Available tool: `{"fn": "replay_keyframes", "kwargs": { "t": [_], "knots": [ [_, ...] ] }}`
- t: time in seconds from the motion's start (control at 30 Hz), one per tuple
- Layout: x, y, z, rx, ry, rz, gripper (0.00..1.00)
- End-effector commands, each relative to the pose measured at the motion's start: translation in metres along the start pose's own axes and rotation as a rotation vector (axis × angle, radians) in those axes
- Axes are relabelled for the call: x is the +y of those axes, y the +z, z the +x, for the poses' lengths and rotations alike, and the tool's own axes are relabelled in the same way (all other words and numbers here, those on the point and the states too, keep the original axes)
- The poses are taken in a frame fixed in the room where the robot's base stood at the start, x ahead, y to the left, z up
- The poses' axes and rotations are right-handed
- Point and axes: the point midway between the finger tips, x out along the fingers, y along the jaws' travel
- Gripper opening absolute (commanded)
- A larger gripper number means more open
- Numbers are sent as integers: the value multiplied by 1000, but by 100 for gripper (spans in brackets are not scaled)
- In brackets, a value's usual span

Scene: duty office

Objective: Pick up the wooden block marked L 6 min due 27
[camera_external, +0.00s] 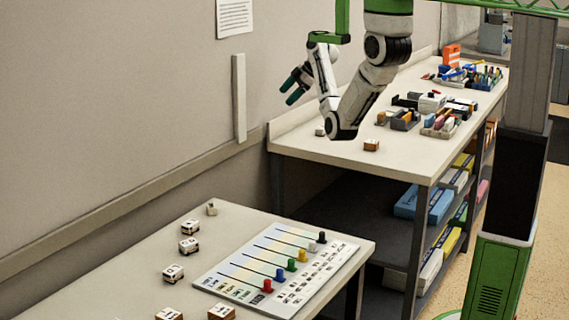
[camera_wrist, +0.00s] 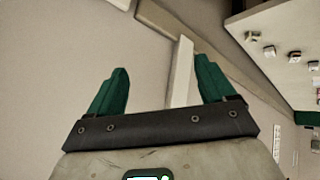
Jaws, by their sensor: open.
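Several small pale wooden blocks with dark marks stand on the near table (camera_external: 120,262): a back block (camera_external: 211,209), then a second block (camera_external: 190,227), a third block (camera_external: 189,246), a fourth block (camera_external: 173,274) and front ones (camera_external: 221,312). Another wooden block (camera_external: 371,145) sits on the far bench. The markings are too small to read, so I cannot tell which is L 6 min due 27. My gripper (camera_external: 287,92) is open and empty, raised near the wall. In the wrist view its green fingers (camera_wrist: 160,64) are apart, with blocks (camera_wrist: 269,51) at upper right.
A white board (camera_external: 240,262) with coloured pegs lies on the near table. The far bench (camera_external: 330,148) holds desk trays (camera_external: 440,124), an orange item (camera_external: 452,55) and stationery. A pale strip (camera_external: 239,98) is on the wall. A gap separates the tables.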

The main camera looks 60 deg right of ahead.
Motion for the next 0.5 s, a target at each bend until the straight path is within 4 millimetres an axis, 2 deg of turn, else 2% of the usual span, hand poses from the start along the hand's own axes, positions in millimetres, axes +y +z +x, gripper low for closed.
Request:
{"fn": "replay_keyframes", "kwargs": {
  "t": [0.03, 0.17, 0.3, 0.4, 0.5],
  "knots": [
    [-4, 25, 0, -58, 50, 165, 83],
    [-17, 86, -24, -203, 218, 640, 83],
    [-50, 149, -55, -326, 441, 1152, 83],
    [-80, 186, -79, -390, 620, 1481, 83],
    [-110, 211, -101, -431, 786, 1738, 83]
  ]
}}
